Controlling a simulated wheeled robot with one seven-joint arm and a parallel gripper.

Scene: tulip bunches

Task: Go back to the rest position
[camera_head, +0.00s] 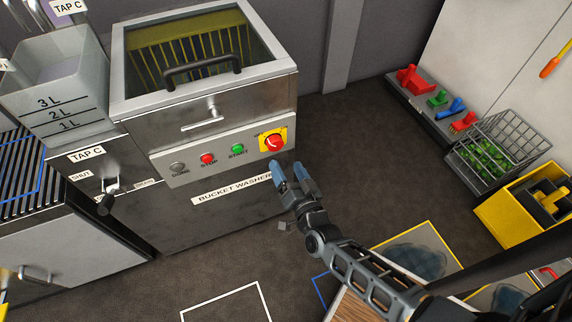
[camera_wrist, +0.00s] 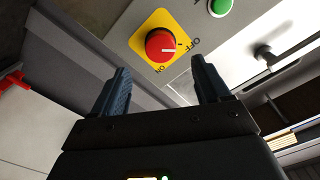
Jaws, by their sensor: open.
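My gripper (camera_head: 289,176) is open and empty in front of the bucket washer, just below the red rotary knob (camera_head: 274,142) on its yellow plate. In the wrist view the two blue fingers of my gripper (camera_wrist: 160,88) stand apart. The red knob (camera_wrist: 161,45) shows beyond and between them, with a visible gap to the fingers in the picture; whether a fingertip touches the panel I cannot tell. The bucket washer (camera_head: 218,228) is a steel cabinet with a lid that looks closed. Its panel also has a green START button (camera_head: 237,149), a red STOP button (camera_head: 208,159) and a grey DONE lamp (camera_head: 178,167).
A graduated tank (camera_head: 55,90) and the TAP C valve (camera_head: 108,196) stand left of the washer. At right are a wire basket (camera_head: 500,145), a yellow mop bucket (camera_head: 500,210) and a shelf (camera_head: 420,105). The dark floor (camera_head: 350,150) between is clear.

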